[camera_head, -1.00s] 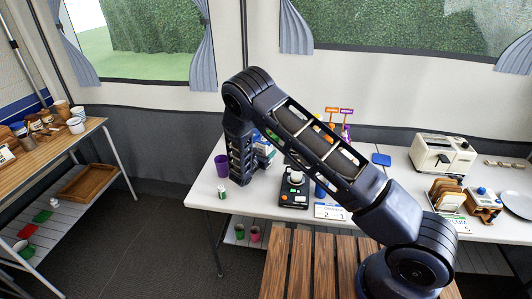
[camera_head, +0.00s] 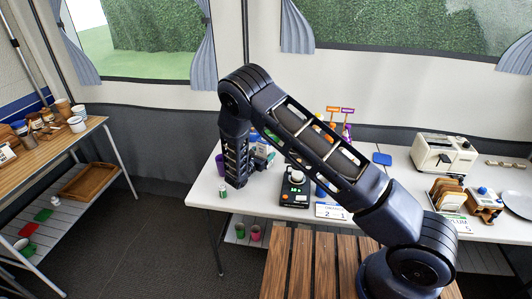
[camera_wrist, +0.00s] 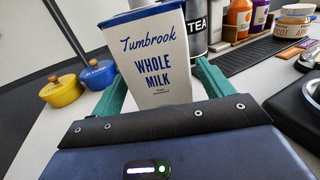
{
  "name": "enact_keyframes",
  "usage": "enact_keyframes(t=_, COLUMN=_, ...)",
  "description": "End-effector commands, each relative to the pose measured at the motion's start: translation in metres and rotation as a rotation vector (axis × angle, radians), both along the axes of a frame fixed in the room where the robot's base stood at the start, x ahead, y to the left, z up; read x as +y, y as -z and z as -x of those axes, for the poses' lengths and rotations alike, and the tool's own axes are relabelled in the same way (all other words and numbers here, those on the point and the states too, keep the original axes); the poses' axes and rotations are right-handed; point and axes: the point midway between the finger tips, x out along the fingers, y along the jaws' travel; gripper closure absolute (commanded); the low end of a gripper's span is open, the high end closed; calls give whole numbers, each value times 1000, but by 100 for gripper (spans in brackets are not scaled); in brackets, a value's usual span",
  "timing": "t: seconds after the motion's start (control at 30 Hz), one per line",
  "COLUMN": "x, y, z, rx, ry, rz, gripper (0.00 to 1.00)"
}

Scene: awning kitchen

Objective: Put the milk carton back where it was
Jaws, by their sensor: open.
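Whether either finger touches the carton is unclear. The carton's base is hidden behind the gripper's front. In the head view my lower arm (camera_head: 236,150) hangs over the left part of the white table (camera_head: 209,191). The fingers are not clear there, and I cannot make out the carton for certain.
A yellow pot (camera_wrist: 62,90) and a blue pot (camera_wrist: 97,74) stand left of the carton. A tea canister (camera_wrist: 196,28) stands close behind its right side. Bottles, including an orange one (camera_wrist: 237,20), are farther right. A black scale (camera_head: 295,188) stands right of my arm.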

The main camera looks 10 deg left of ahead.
Motion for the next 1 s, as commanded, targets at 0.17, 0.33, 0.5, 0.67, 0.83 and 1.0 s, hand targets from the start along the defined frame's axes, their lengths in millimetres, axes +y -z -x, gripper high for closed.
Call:
enact_keyframes(t=0.17, x=-1, y=-34, z=-3, rx=-5, ry=3, rz=-6, gripper=21)
enact_keyframes(t=0.33, x=-2, y=-53, z=-3, rx=-3, ry=3, rz=-4, gripper=21)
enact_keyframes(t=0.5, x=-2, y=-63, z=-3, rx=-2, ry=3, rz=-3, gripper=21)
enact_keyframes(t=0.67, x=-2, y=-64, z=-3, rx=-2, ry=4, rz=-3, gripper=21)
enact_keyframes(t=0.83, x=-14, y=-74, z=-7, rx=1, ry=38, rz=-32, gripper=21)
enact_keyframes(t=1.0, x=-56, y=-106, z=-17, rx=12, ry=154, rz=-127, gripper=21)
